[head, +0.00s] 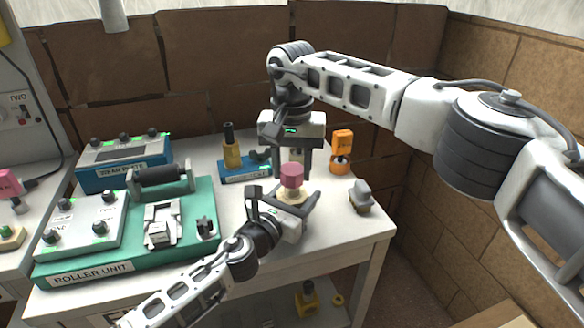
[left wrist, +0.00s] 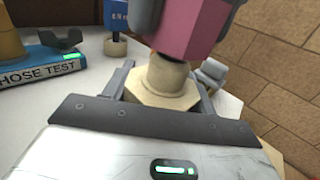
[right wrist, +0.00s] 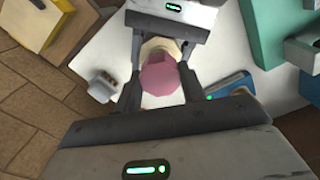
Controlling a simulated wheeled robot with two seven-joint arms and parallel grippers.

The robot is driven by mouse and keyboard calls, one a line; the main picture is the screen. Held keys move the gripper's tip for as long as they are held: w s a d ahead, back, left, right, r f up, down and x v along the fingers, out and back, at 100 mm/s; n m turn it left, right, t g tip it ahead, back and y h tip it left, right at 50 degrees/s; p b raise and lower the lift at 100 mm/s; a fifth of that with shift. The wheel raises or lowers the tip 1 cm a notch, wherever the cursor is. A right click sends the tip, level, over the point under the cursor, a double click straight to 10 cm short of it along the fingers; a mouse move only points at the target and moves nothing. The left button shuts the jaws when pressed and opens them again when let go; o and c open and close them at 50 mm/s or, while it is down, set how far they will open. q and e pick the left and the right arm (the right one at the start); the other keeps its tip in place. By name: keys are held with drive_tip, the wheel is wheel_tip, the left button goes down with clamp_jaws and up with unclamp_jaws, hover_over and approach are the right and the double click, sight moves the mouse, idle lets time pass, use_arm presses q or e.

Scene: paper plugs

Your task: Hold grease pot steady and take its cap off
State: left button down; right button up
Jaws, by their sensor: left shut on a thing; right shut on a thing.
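The grease pot is a beige pot (head: 290,196) with a wide faceted base; in the left wrist view the pot (left wrist: 165,88) sits low between my left fingers. Its pink cap (head: 291,175) is above the pot's neck, and the cap shows large in the left wrist view (left wrist: 192,28). My left gripper (head: 284,202) is shut on the pot from the front. My right gripper (head: 292,168) comes down from above and is shut on the cap, which also shows in the right wrist view (right wrist: 160,80). I cannot tell whether cap and neck still touch.
A green roller unit board (head: 90,263) fills the table's left part. Behind the pot are a blue hose test block (head: 243,171) and a yellow bottle (head: 232,153). An orange item (head: 341,160) and a grey item (head: 361,196) stand right, near the table edge. A brown wall closes the back.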

sight(292, 169)
use_arm(q)
drive_tip(key=shift+f, duration=0.1)
use_arm(e)
wheel_tip(292, 169, up, 4)
drive_tip(key=shift+f, duration=0.2)
use_arm(q)
drive_tip(key=shift+c, duration=2)
unclamp_jaws()
drive_tip(key=shift+s, duration=0.1)
